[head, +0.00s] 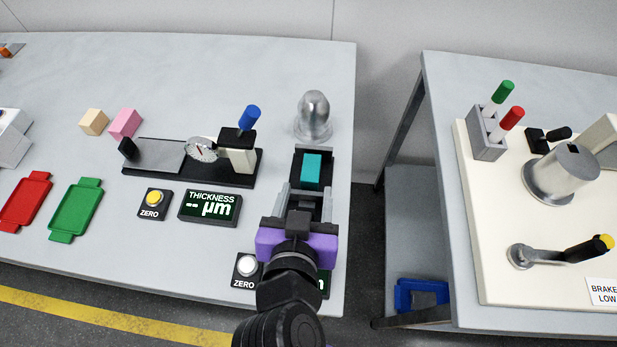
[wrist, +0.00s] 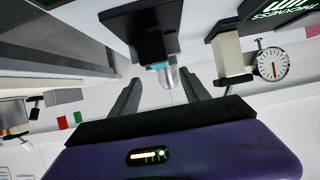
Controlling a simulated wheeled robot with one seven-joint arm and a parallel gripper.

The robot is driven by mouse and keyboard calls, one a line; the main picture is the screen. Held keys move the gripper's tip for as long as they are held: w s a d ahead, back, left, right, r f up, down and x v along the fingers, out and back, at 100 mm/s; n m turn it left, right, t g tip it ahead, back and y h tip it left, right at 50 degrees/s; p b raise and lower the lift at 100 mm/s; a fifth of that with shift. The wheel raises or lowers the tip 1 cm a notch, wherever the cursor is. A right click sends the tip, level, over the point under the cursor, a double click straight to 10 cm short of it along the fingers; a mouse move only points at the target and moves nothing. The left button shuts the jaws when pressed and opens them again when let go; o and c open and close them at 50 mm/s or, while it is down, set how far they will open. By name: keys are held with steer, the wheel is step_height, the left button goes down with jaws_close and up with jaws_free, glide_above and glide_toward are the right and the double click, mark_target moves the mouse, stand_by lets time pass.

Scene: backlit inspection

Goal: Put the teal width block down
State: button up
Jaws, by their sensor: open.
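The teal width block (head: 312,171) rests on the dark bed of a black gauge stand (head: 327,160) near the right end of the table. In the wrist view a small bit of the teal block (wrist: 157,66) shows at the edge of the black stand (wrist: 140,25), beyond the fingertips. My gripper (head: 305,196), with its purple body, is on the near side of the block. Its two grey fingers are spread with nothing between them, as the wrist view (wrist: 162,80) also shows. The lower part of the stand is hidden by my gripper.
A metal dome (head: 313,115) stands behind the stand. To the left are a thickness gauge (head: 160,155) with a blue-topped lever, its display (head: 210,207), pink (head: 125,123) and cream (head: 94,122) blocks, and green (head: 76,209) and red (head: 25,202) trays. A gap separates the right-hand table (head: 440,100).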

steer(key=shift+v, duration=1.25)
steer(key=a+r+n+t+y, duration=0.1)
steer(key=a+r+n+y, duration=0.2)
steer(key=a+n+y, duration=0.25)
steer(key=s+d+f+m+h, duration=0.2)
steer(key=s+d, duration=0.8)
steer(key=d, duration=0.4)
steer(key=s+d+f+m+t+h, duration=0.1)
steer(key=s+d+f+m+h, duration=0.2)
steer(key=s+d, duration=0.7)
steer(key=d, duration=0.4)
steer(key=shift+s+d, duration=0.2)
steer(key=shift+s, duration=0.2)
